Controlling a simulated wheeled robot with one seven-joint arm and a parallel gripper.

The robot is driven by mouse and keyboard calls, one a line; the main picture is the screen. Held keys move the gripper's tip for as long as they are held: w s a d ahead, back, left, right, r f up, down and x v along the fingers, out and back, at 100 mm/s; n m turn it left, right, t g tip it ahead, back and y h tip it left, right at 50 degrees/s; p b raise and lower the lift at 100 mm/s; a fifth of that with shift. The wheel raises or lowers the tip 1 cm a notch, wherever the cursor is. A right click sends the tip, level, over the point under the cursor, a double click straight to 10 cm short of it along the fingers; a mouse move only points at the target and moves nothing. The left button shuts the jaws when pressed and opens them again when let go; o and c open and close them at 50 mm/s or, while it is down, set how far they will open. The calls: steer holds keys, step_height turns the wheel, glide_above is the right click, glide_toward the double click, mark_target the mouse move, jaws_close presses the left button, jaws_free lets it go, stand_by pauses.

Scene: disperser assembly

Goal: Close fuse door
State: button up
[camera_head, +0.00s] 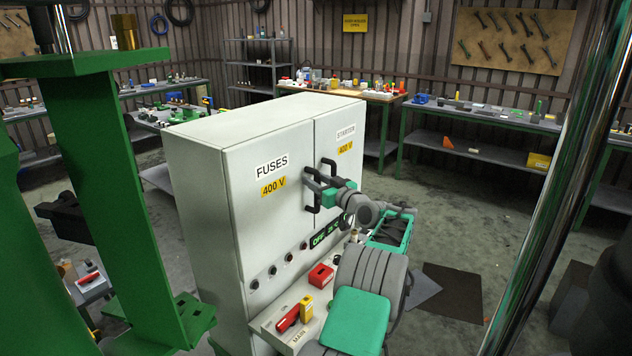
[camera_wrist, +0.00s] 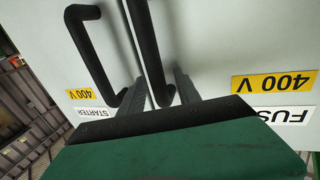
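The grey cabinet's fuse door (camera_head: 270,225), marked FUSES 400 V, is the left door in the head view. It looks flush with the starter door (camera_head: 345,140), or nearly so; a small gap cannot be ruled out. The wrist view is upside down, with the fuse door (camera_wrist: 235,45) on the right. My gripper (camera_head: 318,182) is at the door handles. In the wrist view my gripper's fingers (camera_wrist: 161,85) straddle the end of the black fuse door handle (camera_wrist: 148,45). They look apart, with a small gap; contact is unclear. The starter handle (camera_wrist: 88,45) is beside them.
Below the doors is a panel with knobs and an OFF display (camera_head: 320,238). A green post (camera_head: 100,190) stands at left. The floor right of the cabinet is mostly clear.

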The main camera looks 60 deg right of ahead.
steer(key=b+v, duration=0.2)
steer(key=v, duration=0.5)
steer(key=shift+s+a, duration=0.15)
steer(key=shift+s, duration=0.25)
